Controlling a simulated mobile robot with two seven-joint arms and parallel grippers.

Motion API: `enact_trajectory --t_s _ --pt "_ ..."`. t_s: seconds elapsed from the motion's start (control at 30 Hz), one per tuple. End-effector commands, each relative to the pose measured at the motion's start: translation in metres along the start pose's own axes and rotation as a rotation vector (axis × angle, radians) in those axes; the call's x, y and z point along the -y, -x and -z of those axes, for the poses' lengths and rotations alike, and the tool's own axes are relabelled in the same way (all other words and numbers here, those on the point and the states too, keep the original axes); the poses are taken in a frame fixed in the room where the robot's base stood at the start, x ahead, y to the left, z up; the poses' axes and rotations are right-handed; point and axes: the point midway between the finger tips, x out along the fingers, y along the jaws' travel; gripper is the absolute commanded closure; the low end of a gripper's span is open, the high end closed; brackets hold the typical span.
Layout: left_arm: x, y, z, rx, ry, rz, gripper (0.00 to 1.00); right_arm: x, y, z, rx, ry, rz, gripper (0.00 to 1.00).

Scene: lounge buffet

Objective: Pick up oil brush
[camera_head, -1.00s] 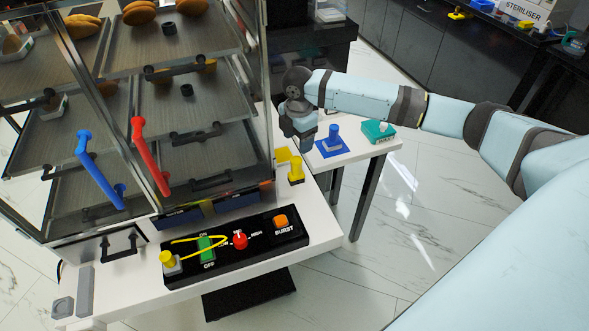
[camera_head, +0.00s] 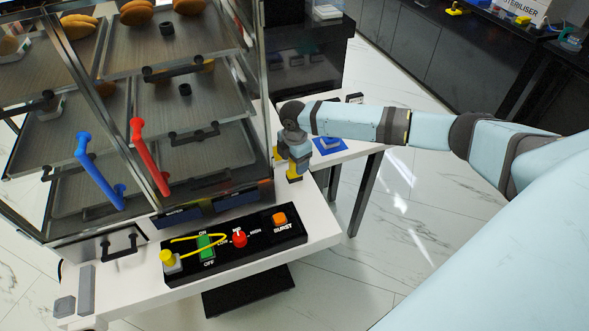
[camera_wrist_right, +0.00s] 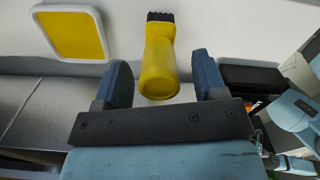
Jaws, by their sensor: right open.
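The oil brush is a yellow handle with dark bristles (camera_wrist_right: 160,60), seen between my right gripper's fingers in the wrist view. In the head view its yellow base (camera_head: 294,178) shows just below my right gripper (camera_head: 296,168), near the right edge of the white counter. My right gripper (camera_wrist_right: 162,85) is open, one dark blue finger on each side of the handle. My left gripper is out of view.
A glass warming cabinet with trays (camera_head: 185,125) stands left of the gripper. A black control panel (camera_head: 185,275) lies in front. A yellow pad in a white frame (camera_wrist_right: 68,35) lies beside the brush. A blue mat (camera_head: 343,150) is on the side table.

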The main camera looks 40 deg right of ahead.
Motion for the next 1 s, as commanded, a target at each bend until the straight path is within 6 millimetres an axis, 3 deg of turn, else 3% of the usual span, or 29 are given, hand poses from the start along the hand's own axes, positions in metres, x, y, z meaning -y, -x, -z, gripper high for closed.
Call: enact_trajectory --t_s 0.03,0.23,0.67,0.87,1.0 --pt "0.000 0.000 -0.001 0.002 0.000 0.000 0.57 0.000 0.000 0.000 0.000 0.000 0.000 0.42" --pt "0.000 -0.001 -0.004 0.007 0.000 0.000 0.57 0.000 0.000 0.000 0.000 0.000 0.000 0.88" --pt "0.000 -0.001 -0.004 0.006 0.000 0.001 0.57 -0.001 0.008 0.000 -0.001 0.000 -0.002 0.89" --pt "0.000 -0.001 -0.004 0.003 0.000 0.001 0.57 -0.001 0.036 -0.001 0.001 0.001 -0.003 0.89" --pt "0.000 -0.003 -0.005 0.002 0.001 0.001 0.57 -0.001 0.072 0.000 0.000 0.001 -0.005 0.89"
